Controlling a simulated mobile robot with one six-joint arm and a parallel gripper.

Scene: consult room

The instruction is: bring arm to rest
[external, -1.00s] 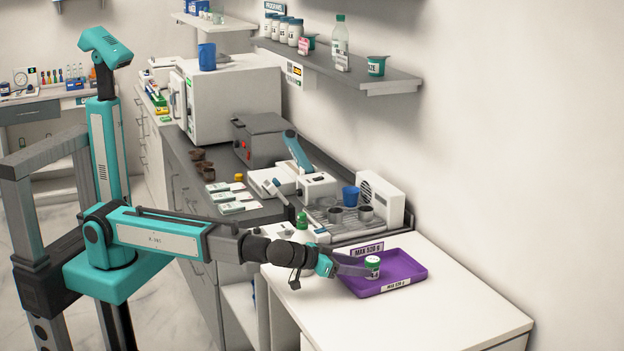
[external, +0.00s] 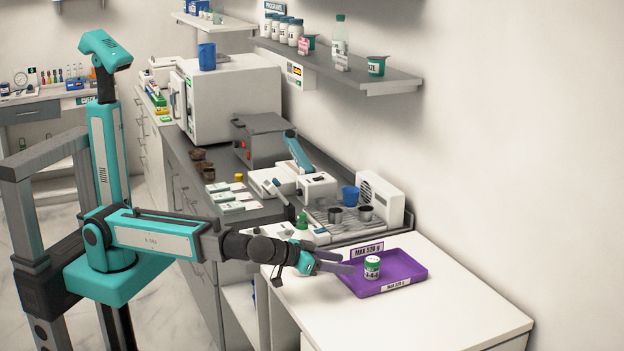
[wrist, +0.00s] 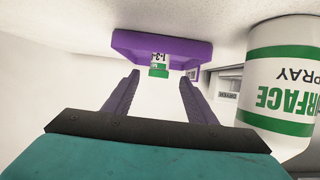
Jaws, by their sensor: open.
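My gripper (external: 335,263) is open and empty at the left edge of the purple tray (external: 408,262). Part of the jar (wrist: 158,70) shows between the fingers and the tray wall. My arm is stretched out toward the white table.
A white spray bottle with a green band (wrist: 280,85) is close to the right of my gripper in the wrist view. A metal rack with cups (external: 330,222) stands behind the tray. The white table (external: 450,300) is clear in front and to the right.

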